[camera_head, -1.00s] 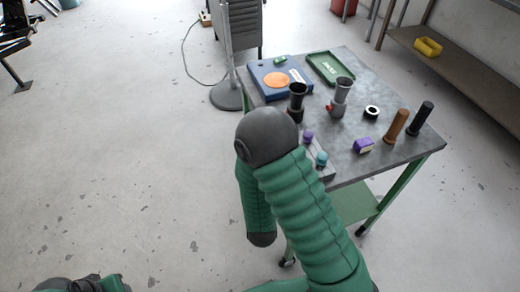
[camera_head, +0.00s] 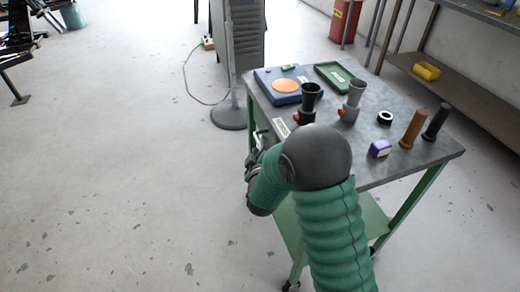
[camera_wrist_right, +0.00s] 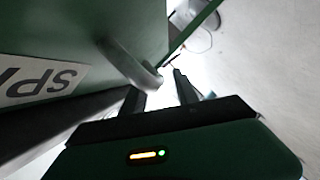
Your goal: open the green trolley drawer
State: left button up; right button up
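The green trolley (camera_head: 412,196) has a grey top and stands right of centre in the head view. Its drawer front (camera_wrist_right: 90,25) is green with a white label (camera_wrist_right: 42,84) reading "SPA", close up in the right wrist view. A curved grey handle (camera_wrist_right: 138,66) sticks out from the drawer front. My right gripper (camera_wrist_right: 162,85) is open, with its two dark fingers apart and the handle's end near the gap between the tips. Contact cannot be told. In the head view the right gripper (camera_head: 258,142) is at the trolley's left side, partly hidden by my arm. My left gripper is out of view.
On the trolley top are a blue case (camera_head: 283,85), a green tray (camera_head: 335,76), two cups, a purple box (camera_head: 380,148), a black ring and two upright grips. A fan-like stand (camera_head: 229,115) is behind.

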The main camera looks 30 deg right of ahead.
jog(key=shift+d+f, duration=0.2)
jog(key=shift+d, duration=0.25)
jog(key=c, duration=0.6)
grip_shut()
jog(key=shift+a, duration=0.15)
